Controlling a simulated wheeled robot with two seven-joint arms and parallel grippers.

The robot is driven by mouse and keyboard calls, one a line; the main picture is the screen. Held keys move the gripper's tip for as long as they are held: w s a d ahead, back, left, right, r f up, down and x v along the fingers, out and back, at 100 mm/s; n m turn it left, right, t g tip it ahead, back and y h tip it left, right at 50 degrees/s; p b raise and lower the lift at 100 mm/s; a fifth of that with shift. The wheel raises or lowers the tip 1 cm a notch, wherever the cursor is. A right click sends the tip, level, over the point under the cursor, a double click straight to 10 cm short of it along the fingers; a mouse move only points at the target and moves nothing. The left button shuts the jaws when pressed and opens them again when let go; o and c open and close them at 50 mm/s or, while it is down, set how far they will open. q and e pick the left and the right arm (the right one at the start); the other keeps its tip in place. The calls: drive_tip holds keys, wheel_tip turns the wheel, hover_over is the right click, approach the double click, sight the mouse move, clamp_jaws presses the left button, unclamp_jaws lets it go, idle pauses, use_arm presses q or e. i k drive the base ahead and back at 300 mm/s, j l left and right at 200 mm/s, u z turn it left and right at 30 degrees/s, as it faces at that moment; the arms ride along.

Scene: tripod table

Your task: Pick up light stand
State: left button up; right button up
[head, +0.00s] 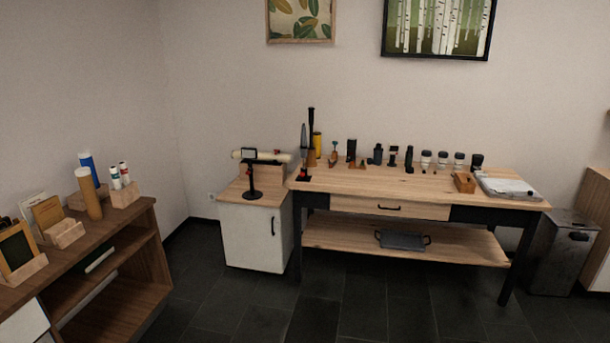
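The light stand cannot be told for certain at this distance. A tall, slim black upright (311,130) at the left end of the long wooden table (370,183) may be it, with a shorter grey-black pointed piece (303,142) and an orange-yellow cylinder (317,144) close beside it. A small black stand with a round base (252,178) and a boxy head is on the white cabinet (253,237) to the left of the table. Neither of my grippers shows in the head view.
Several small dark items stand along the table's back edge. A grey tray (402,241) is on its lower shelf. A brown shelf unit (125,240) with cylinders and wooden holders is at left. A dark bin (562,255) is at right. The dark tiled floor (340,310) in front is clear.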

sight(252, 196)
drive_tip(key=i, duration=3.45)
